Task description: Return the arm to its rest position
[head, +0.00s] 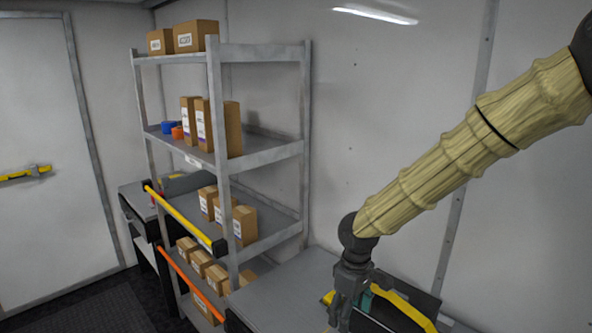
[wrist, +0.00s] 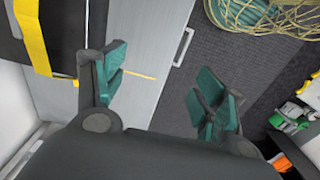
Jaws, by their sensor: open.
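My arm, in a tan ribbed sleeve, reaches in from the upper right of the head view and slopes down to my gripper (head: 350,300). In the head view the gripper is low, in front of the grey worktop (head: 280,302), and its fingertips are partly cut off or hidden. In the wrist view my gripper (wrist: 158,90) is open. Its two teal-padded fingers are wide apart with nothing between them.
A metal shelf unit (head: 262,150) with several cardboard boxes stands left of the arm. A yellow bar (head: 185,218) and an orange bar (head: 190,287) run along it. A door (head: 40,130) is at far left.

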